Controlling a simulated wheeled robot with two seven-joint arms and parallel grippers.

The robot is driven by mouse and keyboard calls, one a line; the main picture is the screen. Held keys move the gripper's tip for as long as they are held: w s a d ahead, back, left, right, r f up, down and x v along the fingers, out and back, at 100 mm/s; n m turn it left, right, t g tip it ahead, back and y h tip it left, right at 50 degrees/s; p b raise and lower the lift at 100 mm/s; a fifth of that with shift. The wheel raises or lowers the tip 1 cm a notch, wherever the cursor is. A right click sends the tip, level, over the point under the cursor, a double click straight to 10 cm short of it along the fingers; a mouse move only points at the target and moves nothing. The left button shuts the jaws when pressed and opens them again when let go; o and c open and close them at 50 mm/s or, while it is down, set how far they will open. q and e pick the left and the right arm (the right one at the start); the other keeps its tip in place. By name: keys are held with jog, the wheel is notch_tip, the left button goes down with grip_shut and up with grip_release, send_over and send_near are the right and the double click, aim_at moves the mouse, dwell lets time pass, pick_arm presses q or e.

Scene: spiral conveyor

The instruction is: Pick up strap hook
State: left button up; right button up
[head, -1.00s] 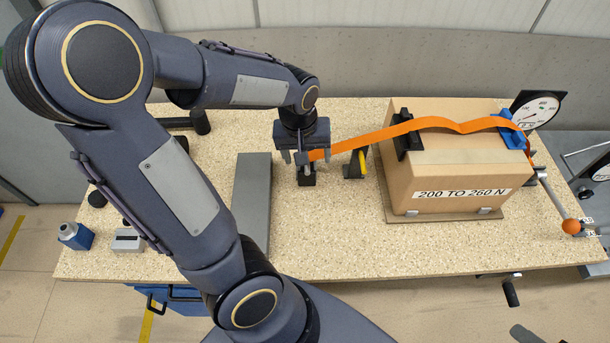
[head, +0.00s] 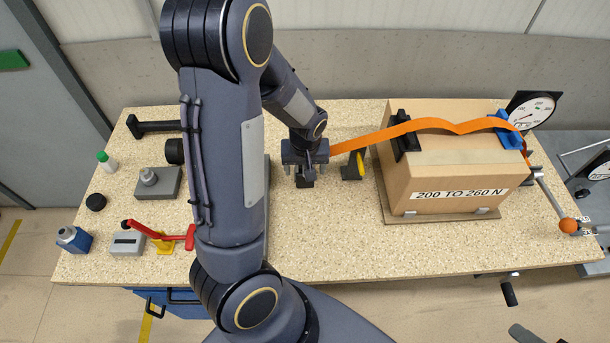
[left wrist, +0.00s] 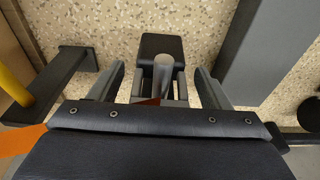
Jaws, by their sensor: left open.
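The orange strap (head: 376,138) runs from the carton down to my left gripper (head: 305,168). Its end, where the hook would be, is mostly hidden by the gripper in the head view. In the left wrist view, a grey upright metal piece (left wrist: 163,72), which may be the hook or its post, stands at a black block (left wrist: 160,46). My left gripper (left wrist: 163,88) is open, with one finger on each side of this piece. I cannot tell whether the fingers touch anything. My right gripper is not in view.
A carton (head: 446,182) marked "200 TO 260 N" stands right, with a dial gauge (head: 533,110) behind. A black and yellow bracket (head: 354,166) stands just right of the gripper. A red-handled tool (head: 165,236) and several small items lie left. The front middle of the bench (head: 330,240) is clear.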

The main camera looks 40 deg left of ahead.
pick_arm(q)
jog(key=c, duration=1.1)
jog(key=shift+r, duration=0.1)
jog(key=shift+w+r, duration=0.1)
jog(key=shift+r, duration=0.4)
jog(key=s+d, duration=0.4)
jog(key=s+d+b, duration=0.1)
jog(key=s+d, duration=0.2)
jog(key=s, duration=0.2)
jog(key=s+d+b, duration=0.1)
jog(key=s+d, duration=0.3)
jog(key=s, duration=0.1)
jog(key=shift+d+r, duration=0.15)
jog(key=shift+d, duration=0.2)
jog(key=o, duration=0.5)
jog(key=shift+c, duration=1.2)
